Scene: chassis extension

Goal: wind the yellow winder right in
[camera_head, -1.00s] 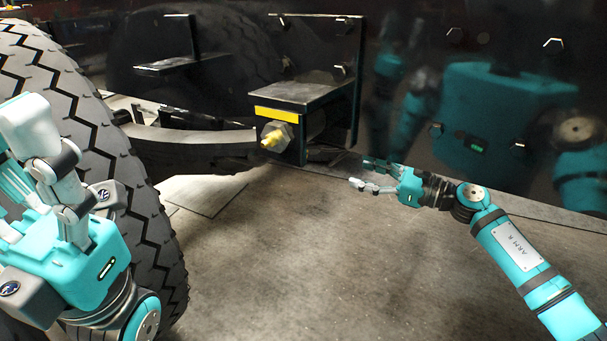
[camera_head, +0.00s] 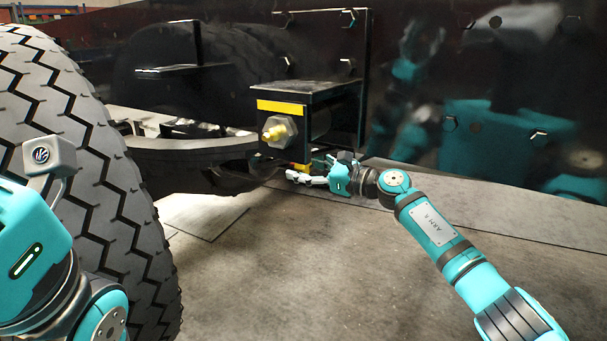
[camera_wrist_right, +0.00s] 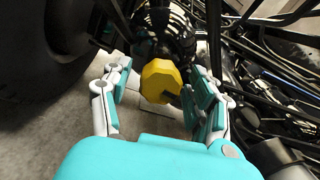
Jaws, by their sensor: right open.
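A yellow faceted knob (camera_wrist_right: 159,80), which looks like the winder, sits between the open fingers of my right gripper (camera_wrist_right: 164,70) in the right wrist view. The fingers stand on both sides with gaps, and I see no clear contact. In the head view my right gripper (camera_head: 308,172) is low under the black bracket, beside a small yellow patch (camera_head: 300,167) that may be the same knob.
The black bracket (camera_head: 307,92) with a yellow stripe overhangs the right gripper. A big tyre (camera_head: 95,150) fills the left side. A dark glossy panel (camera_head: 500,110) stands behind on the right. The floor (camera_head: 330,260) in front is clear.

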